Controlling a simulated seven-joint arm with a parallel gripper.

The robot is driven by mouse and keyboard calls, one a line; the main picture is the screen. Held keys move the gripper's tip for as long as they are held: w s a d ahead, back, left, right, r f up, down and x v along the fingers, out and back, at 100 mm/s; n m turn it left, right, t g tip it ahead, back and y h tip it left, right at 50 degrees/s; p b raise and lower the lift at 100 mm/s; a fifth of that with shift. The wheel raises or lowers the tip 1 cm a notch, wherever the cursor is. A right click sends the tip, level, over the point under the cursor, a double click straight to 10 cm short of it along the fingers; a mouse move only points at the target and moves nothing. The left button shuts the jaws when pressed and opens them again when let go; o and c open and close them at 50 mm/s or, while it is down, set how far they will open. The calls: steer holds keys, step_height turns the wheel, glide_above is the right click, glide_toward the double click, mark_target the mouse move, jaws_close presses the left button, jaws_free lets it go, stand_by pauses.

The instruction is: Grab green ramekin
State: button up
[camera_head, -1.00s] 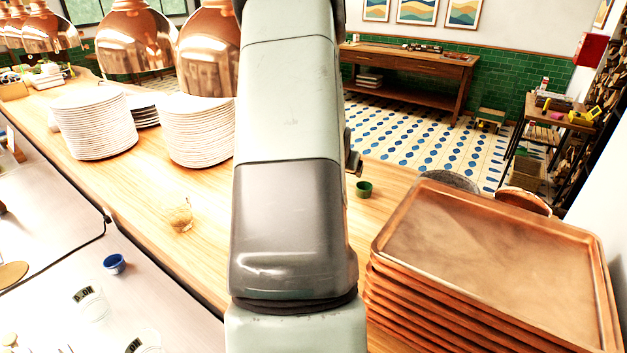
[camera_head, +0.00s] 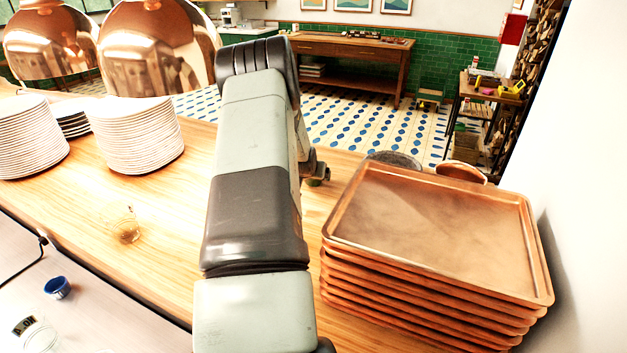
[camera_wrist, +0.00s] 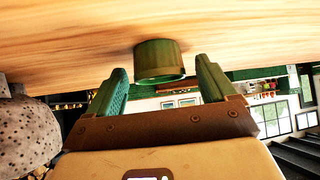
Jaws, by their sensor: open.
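The green ramekin (camera_wrist: 159,60) stands on the wooden counter, which shows upside down at the top of the wrist view. My gripper (camera_wrist: 161,68) is open, with one green finger to each side of the ramekin in the picture. A gap shows on both sides, and neither finger visibly touches it. How deep the ramekin sits between the fingertips is hard to tell. In the head view my gripper (camera_head: 319,172) is small and partly behind my arm. It covers most of the ramekin, and only a bit of green (camera_head: 314,183) shows below it.
A stack of copper trays (camera_head: 430,225) stands close to the right of the gripper. A speckled grey round object (camera_wrist: 27,135) is at the left of the wrist view. White plate stacks (camera_head: 135,135) and a clear glass (camera_head: 120,222) are to the left on the counter (camera_head: 180,215).

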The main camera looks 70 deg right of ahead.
steer(key=shift+d+f, duration=0.3)
steer(key=shift+c, duration=0.2)
steer(key=shift+r, duration=0.1)
steer(key=c, duration=1.1)
